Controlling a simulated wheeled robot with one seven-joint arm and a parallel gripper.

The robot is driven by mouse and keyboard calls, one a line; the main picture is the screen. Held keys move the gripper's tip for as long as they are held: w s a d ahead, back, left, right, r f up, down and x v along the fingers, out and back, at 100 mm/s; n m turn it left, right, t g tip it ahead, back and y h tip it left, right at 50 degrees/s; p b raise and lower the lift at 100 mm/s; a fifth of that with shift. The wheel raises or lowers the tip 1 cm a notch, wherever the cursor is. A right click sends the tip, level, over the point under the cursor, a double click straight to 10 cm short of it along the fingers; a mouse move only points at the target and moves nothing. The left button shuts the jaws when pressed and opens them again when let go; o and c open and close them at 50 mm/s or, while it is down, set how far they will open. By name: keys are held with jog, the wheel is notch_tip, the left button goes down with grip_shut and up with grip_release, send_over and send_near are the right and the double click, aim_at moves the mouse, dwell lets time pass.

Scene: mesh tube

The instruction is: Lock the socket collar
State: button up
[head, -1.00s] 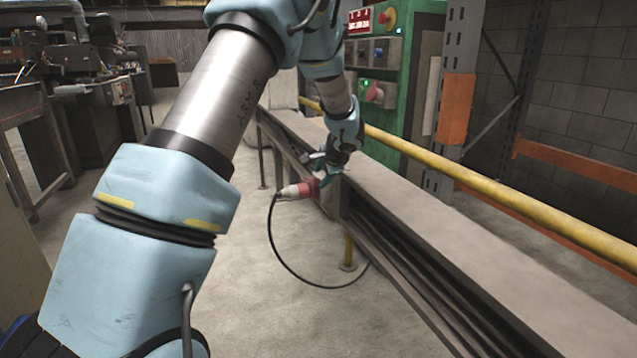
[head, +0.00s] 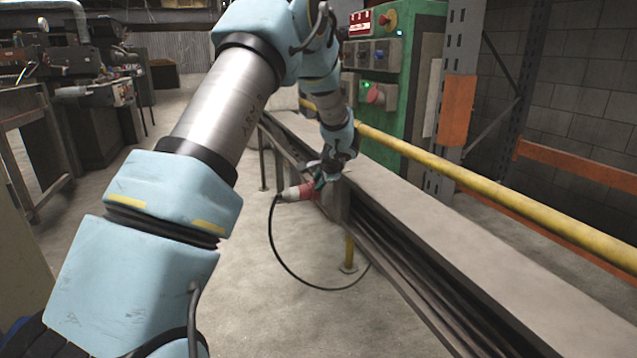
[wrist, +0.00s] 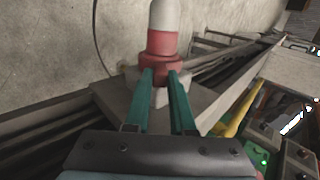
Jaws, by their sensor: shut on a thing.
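The red socket collar (wrist: 160,66) is in the upper middle of the wrist view, with a red and white plug (wrist: 163,22) standing out from it. In the head view the plug (head: 294,192) sticks out to the left from the side of the long grey bench. My gripper (wrist: 162,76) has its two teal fingers shut on the collar, one on each side. In the head view my gripper (head: 320,180) is at the collar, and my wrist hides part of it.
A black cable (head: 276,256) loops from the plug down to the floor. The long grey bench (head: 420,215) runs to the lower right, with a yellow rail (head: 470,180) behind it. A green control cabinet (head: 410,90) stands beyond.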

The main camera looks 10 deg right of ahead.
grip_shut()
jog(key=shift+f, duration=0.1)
jog(key=b, duration=0.3)
jog(key=t+b, duration=0.1)
jog(key=b, duration=0.2)
jog(key=shift+s+d+f, duration=0.1)
jog(key=shift+s+f, duration=0.1)
jog(key=shift+f, duration=0.2)
jog(key=shift+s+r+b, duration=0.1)
jog(key=shift+b, duration=0.9)
jog(key=shift+r, duration=0.1)
jog(key=o, duration=0.7)
grip_release()
